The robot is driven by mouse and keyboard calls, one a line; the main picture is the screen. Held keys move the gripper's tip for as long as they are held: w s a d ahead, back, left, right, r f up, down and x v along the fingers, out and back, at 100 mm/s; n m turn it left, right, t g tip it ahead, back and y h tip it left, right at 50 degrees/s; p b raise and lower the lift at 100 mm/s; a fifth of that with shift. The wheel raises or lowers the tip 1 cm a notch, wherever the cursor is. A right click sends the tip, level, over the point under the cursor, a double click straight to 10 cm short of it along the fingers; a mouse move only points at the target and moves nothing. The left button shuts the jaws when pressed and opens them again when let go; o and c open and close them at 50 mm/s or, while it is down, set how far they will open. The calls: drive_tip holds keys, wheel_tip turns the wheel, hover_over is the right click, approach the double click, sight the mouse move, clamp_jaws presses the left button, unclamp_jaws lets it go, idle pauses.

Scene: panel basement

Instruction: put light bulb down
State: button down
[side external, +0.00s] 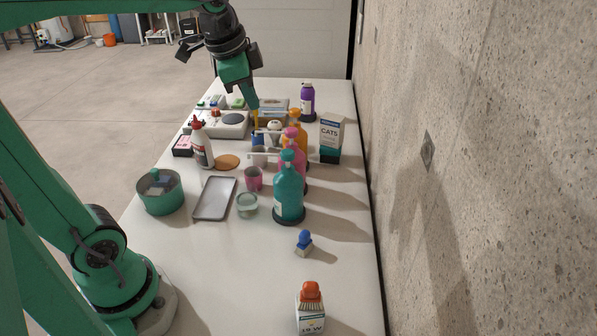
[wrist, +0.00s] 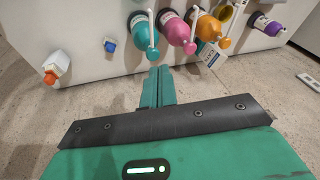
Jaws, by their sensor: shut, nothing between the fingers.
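My gripper (side external: 253,104) hangs over the far part of the white table in the side view, pointing down beyond the row of bottles. Its green fingers lie together in the wrist view (wrist: 160,72), shut with nothing between them. I cannot clearly make out a light bulb in either view. A small white round thing (side external: 275,125) stands among the crowded items just right of and below my fingertips in the side view. It is too small to tell whether it is the bulb, and its lower part is partly hidden.
Teal (side external: 288,195), pink (side external: 292,158), orange (side external: 299,133) and purple (side external: 307,102) bottles line the table's right half, with a carton (side external: 331,135) beside them.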

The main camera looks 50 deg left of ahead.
drive_tip(key=w+a+m+g, duration=0.1)
drive_tip(key=w+a+m, duration=0.3)
drive_tip(key=w, duration=0.3)
drive_tip(key=m+g, duration=0.3)
drive_tip(key=m, duration=0.9)
approach(277, 122)
drive_tip(key=s+d, duration=0.1)
drive_tip(key=d, duration=0.2)
drive_tip(key=shift+s+f, duration=0.2)
drive_tip(key=shift+f, duration=0.15)
drive_tip(key=shift+f, duration=0.1)
drive_tip(key=shift+f, duration=4.9)
drive_tip(key=shift+w+a, duration=0.4)
drive_tip(key=shift+a, duration=0.45)
drive_tip(key=shift+w+a, duration=0.4)
drive_tip(key=shift+a, duration=0.45)
